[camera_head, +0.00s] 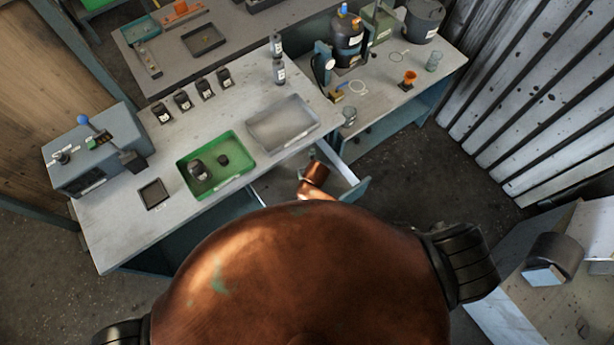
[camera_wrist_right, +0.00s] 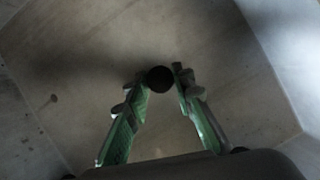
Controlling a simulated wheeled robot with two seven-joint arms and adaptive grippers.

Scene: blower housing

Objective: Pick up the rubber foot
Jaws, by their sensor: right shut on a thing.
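The rubber foot (camera_wrist_right: 160,79) is a small black round piece in the right wrist view. It sits between the fingertips of my right gripper (camera_wrist_right: 163,82), whose green-padded fingers are shut on it from both sides. Below it is a grey floor with raised walls, which looks like the inside of the open drawer (camera_head: 354,186). I cannot tell whether the foot still touches that floor. In the head view my right arm reaches into the drawer, and the gripper and foot are hidden. My left gripper is not in view.
The drawer's walls stand close around my right arm.

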